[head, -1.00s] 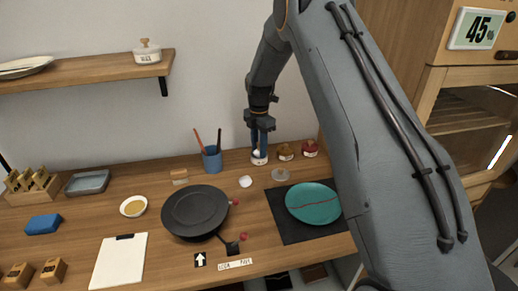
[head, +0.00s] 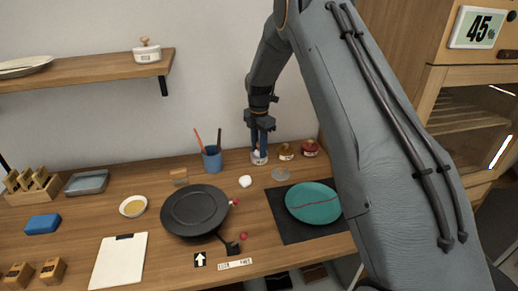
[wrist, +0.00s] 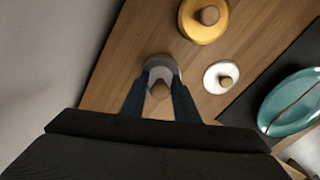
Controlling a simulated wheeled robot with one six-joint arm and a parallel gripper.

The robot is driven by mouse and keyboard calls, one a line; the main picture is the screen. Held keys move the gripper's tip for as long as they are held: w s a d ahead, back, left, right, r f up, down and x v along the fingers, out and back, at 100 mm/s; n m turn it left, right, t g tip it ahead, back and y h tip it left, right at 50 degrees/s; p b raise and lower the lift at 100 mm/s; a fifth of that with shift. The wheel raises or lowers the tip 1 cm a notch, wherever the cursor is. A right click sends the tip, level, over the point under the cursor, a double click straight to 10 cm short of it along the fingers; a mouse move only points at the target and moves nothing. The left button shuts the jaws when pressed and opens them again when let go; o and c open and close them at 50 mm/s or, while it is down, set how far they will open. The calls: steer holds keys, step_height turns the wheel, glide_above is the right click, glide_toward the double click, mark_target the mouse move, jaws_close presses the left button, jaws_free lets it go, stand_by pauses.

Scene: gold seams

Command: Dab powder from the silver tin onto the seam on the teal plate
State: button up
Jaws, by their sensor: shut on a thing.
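The silver tin (head: 259,160) stands at the back of the table, left of the other tins. My gripper (head: 262,151) points down over it, and its fingers (wrist: 159,97) are shut on a small dabber with a brown wooden top (wrist: 159,90). The dabber is at the tin's mouth; its lower end is hidden, so I cannot tell if it touches powder. The tin's pale round body (wrist: 160,68) shows behind it in the wrist view. The teal plate (head: 312,203), with a red seam across it, lies on a dark mat (head: 287,229) in front and to the right.
A gold tin (head: 286,152) and a red tin (head: 310,148) stand to the right. A knobbed pale lid (wrist: 222,77) lies between tin and plate. A white lump (head: 245,181), blue cup (head: 212,160) and black pan (head: 195,211) are to the left.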

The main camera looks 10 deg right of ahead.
stand_by(0.6)
steer(key=shift+r+p, duration=1.25)
steer(key=shift+r, duration=2.25)
steer(key=shift+s, duration=0.15)
